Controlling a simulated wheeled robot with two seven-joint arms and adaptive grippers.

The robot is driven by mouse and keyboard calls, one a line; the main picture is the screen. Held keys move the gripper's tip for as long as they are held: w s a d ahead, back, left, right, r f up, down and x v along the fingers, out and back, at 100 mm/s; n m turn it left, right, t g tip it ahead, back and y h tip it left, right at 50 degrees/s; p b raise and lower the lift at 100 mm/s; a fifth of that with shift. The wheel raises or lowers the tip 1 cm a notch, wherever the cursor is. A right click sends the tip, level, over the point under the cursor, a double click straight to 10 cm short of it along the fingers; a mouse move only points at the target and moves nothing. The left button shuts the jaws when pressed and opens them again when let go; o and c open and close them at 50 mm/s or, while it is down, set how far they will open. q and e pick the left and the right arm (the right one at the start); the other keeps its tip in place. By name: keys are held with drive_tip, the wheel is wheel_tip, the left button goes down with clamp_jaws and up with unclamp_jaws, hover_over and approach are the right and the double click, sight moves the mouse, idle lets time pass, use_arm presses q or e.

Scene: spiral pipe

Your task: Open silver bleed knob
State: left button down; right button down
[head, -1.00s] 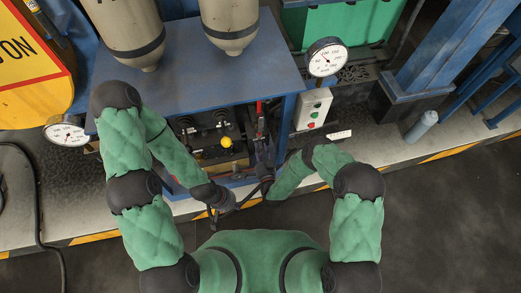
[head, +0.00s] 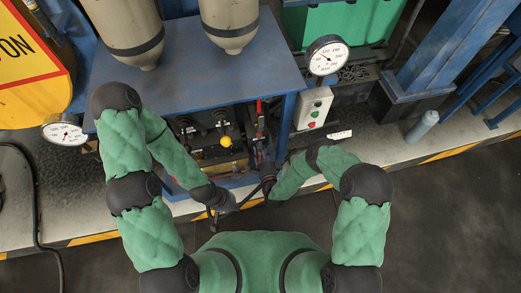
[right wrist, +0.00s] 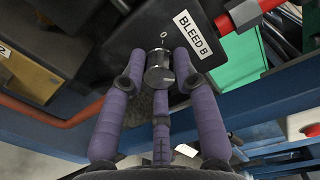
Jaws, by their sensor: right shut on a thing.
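The silver bleed knob (right wrist: 158,75) shows in the right wrist view, a short metal cylinder on a dark block. The block carries a white label reading BLEED B (right wrist: 193,32). My right gripper (right wrist: 158,66) has purple fingers around the knob and is shut on it. In the head view my right gripper (head: 262,160) is at the front of the blue bench, and the knob cannot be made out there. My left gripper (head: 213,218) hangs low in front of the bench, apart from it. Its fingers are too small to tell whether they are open.
A blue bench (head: 190,85) holds two tanks (head: 228,20). A yellow knob (head: 226,142) and a red handle (head: 259,108) sit under it. A gauge (head: 327,55) and a button box (head: 313,108) stand to the right. Dark floor (head: 440,220) is clear at lower right.

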drive_tip(key=shift+w+d+r+m, duration=0.1)
drive_tip(key=shift+w+d+m, duration=0.2)
drive_tip(key=shift+m, duration=0.4)
drive_tip(key=c, duration=0.9)
unclamp_jaws()
drive_tip(key=shift+c, duration=0.2)
drive_tip(key=shift+s, duration=0.15)
drive_tip(key=shift+a, duration=0.1)
drive_tip(key=v, duration=1.2)
